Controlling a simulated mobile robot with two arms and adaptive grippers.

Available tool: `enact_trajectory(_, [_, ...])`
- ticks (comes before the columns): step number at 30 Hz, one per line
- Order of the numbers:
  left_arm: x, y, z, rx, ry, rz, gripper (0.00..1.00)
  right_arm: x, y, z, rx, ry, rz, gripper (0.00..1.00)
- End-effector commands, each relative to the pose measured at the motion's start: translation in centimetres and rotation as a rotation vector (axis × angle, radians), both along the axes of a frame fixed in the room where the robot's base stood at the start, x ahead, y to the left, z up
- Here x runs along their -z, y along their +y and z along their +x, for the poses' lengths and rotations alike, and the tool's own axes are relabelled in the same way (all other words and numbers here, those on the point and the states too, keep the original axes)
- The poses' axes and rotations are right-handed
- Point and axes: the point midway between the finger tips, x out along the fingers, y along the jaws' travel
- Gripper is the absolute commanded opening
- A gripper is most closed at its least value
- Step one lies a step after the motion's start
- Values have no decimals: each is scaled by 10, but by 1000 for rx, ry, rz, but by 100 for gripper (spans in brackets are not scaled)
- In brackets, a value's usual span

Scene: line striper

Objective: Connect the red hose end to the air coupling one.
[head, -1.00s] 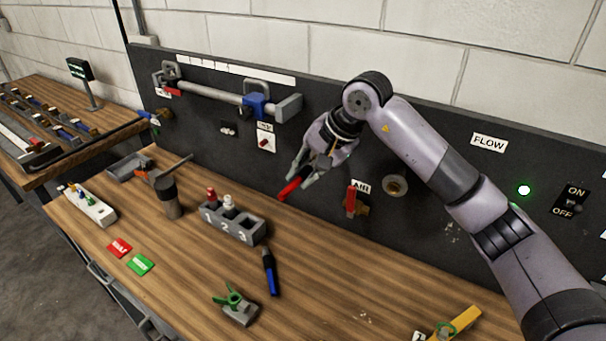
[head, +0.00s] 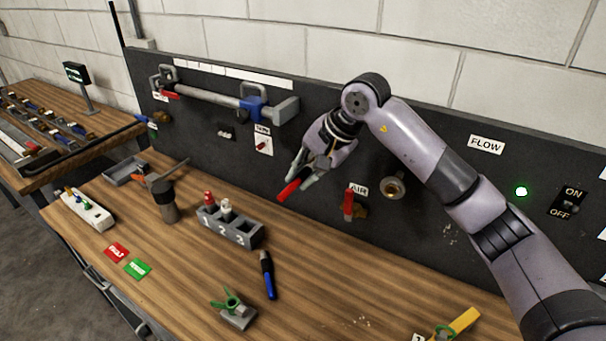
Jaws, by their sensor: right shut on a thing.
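My right gripper (head: 303,178) is shut on a red hose end (head: 289,190), a short red stick-like piece. It holds it in the air in front of the dark panel, above the bench. The AIR label (head: 360,190) is on the panel to the right of the gripper. Below the label is a brass fitting (head: 361,211) with a red lever (head: 348,204) beside it, apart from the held piece. Which part is air coupling one is not clear. A round brass port (head: 393,187) is farther right. My left gripper is not in view.
A grey numbered rack (head: 231,229) stands on the bench (head: 185,262), left of the gripper. A blue and black piece (head: 268,275) and a green clamp (head: 233,306) lie in front. A pipe (head: 215,98) runs along the upper panel. Bench space right of the blue piece is mostly clear.

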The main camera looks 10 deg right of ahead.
Motion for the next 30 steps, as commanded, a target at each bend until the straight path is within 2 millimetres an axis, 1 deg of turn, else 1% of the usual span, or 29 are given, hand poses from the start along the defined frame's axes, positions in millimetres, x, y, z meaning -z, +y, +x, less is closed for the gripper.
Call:
enact_trajectory(24, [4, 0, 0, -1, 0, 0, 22, -1, -13, 13, 2, -2, -1, 0])
enact_trajectory(25, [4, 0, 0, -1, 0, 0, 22, -1, -13, 13, 2, -2, -1, 19])
enact_trajectory(30, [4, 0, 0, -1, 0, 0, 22, 0, -13, 13, 2, -2, 0, 30])
